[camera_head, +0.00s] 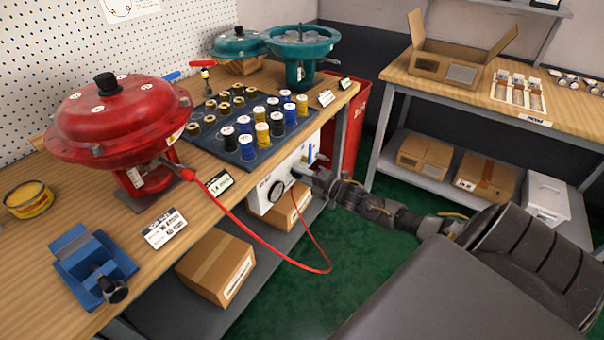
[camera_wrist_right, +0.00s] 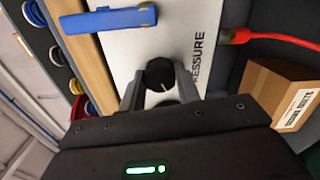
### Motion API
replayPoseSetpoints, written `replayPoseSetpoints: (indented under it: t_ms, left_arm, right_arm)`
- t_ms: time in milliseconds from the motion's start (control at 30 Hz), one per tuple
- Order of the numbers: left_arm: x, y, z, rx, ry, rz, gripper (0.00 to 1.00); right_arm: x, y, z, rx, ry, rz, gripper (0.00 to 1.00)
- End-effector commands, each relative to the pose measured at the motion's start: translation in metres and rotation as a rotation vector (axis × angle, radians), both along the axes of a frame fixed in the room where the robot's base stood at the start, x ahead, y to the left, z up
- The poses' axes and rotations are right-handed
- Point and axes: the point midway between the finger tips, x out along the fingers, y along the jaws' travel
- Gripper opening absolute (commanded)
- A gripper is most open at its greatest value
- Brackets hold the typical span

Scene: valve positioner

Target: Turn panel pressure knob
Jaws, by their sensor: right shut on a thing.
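The white pressure panel (camera_head: 262,190) hangs at the front edge of the workbench. In the right wrist view the panel face (camera_wrist_right: 130,50) carries the word PRESSURE and a black round knob (camera_wrist_right: 160,73) with a white pointer line. My right gripper (camera_wrist_right: 162,88) is shut on this knob, one finger on each side. In the head view my right gripper (camera_head: 308,172) reaches the panel from the right and hides the knob. My left gripper is not in view.
A red hose (camera_head: 255,237) runs from the red valve actuator (camera_head: 120,120) and loops below the panel. A blue lever (camera_wrist_right: 110,20) sits near the knob. Spools (camera_head: 245,125) fill a dark tray on the bench. Cardboard boxes (camera_head: 215,265) stand on the lower shelf.

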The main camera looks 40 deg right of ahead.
Motion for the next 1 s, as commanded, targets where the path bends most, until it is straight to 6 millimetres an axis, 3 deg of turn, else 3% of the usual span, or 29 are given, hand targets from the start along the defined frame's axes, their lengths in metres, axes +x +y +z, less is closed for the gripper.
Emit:
replayPoseSetpoints:
  t_ms: [900,1000]
  left_arm:
    - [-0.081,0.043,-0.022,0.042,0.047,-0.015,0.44]
    - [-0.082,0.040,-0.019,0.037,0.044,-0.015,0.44]
  right_arm:
    - [0.000,-0.001,0.001,0.836,0.251,-0.003,0.10]
    - [0.000,-0.001,0.001,0.926,0.279,-0.003,0.10]
